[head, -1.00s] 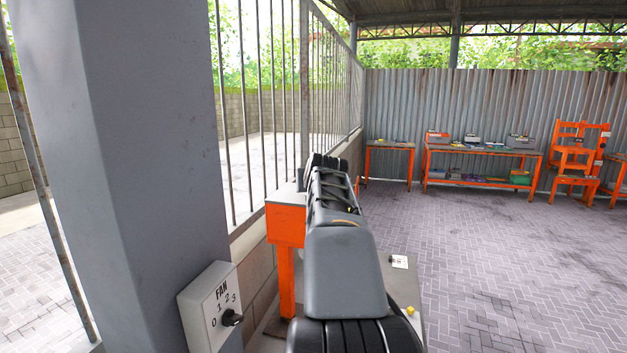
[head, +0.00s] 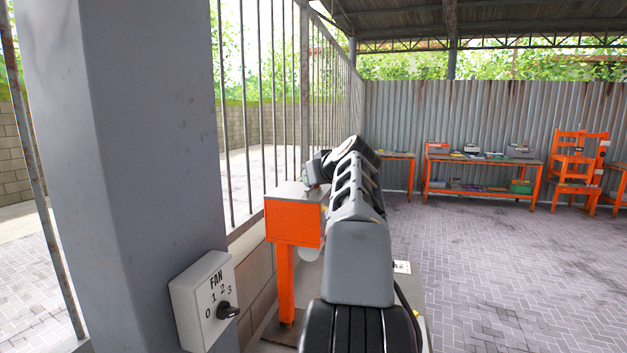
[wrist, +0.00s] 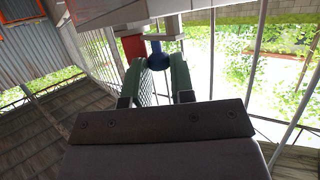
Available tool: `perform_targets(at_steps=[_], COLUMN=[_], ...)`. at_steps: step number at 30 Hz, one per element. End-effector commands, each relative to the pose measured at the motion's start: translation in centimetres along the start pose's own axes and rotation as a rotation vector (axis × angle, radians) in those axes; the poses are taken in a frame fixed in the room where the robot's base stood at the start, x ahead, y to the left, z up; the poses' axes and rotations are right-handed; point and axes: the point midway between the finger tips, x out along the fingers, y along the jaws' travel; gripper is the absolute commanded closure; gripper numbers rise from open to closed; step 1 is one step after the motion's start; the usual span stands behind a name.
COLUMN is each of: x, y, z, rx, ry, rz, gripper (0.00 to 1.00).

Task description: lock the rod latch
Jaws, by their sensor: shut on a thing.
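In the wrist view my gripper (wrist: 157,66) has its two green-padded fingers on either side of a round blue knob (wrist: 159,61). It is shut on this knob at the fingertips. A red piece (wrist: 132,46) lies just left of the knob, and pale grey parts run above it. These look like parts of the latch, but the rod itself is not clear. In the head view my arm covers the gripper and the knob, so the latch cannot be made out there.
An orange box on a post (head: 293,222) stands beside my arm. A fan switch box (head: 204,302) is on the grey pillar (head: 130,150) at left. A barred fence (head: 285,110) runs behind. Orange workbenches (head: 480,158) stand far off; the paved floor at right is clear.

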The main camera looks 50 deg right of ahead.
Motion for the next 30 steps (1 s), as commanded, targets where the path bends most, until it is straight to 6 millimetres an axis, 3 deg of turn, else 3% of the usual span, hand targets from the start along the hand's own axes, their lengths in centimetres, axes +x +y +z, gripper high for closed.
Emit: perform_targets(at_steps=[8,9,16,25,30], x=[0.1,0.1,0.1,-0.3,-2.5], y=[0.0,0.0,0.0,0.0,0.1], z=[0.1,0.1,0.1,0.1,0.1], rx=[0.000,0.000,0.000,0.000,0.000], ry=[-0.003,-0.003,-0.002,0.000,0.002], rz=[-0.001,-0.001,0.000,0.001,0.004], gripper=[1.00,0.75,0.53,0.53,0.53])
